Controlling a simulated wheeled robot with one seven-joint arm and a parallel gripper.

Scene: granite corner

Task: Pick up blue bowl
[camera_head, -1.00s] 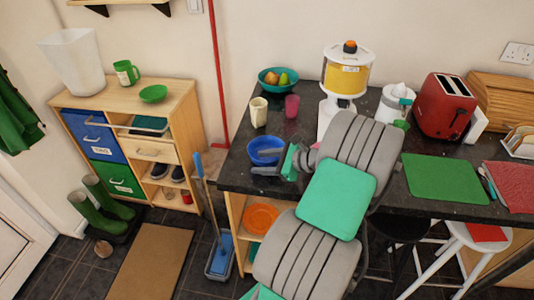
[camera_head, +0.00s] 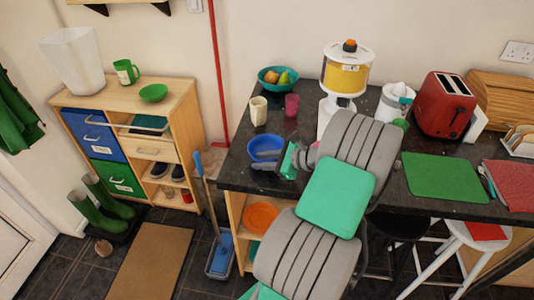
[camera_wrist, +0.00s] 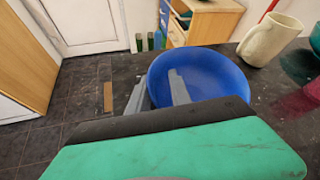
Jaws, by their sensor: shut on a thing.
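The blue bowl (camera_head: 265,146) is at the left end of the dark granite counter, below the cream mug. It also fills the middle of the wrist view (camera_wrist: 210,80). My gripper (camera_head: 266,165) reaches in from the right and is shut on the bowl's near rim. In the wrist view one grey finger lies inside the bowl and the other is outside its left wall. The green gripper body hides the near part of the rim. I cannot tell whether the bowl's base still touches the counter.
A cream mug (camera_head: 258,110) and a pink cup (camera_head: 291,105) stand close behind the bowl. A teal fruit bowl (camera_head: 270,83) is at the back. The white dispenser (camera_head: 344,80) stands right of them. The counter's left edge is close by, with open floor beyond.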

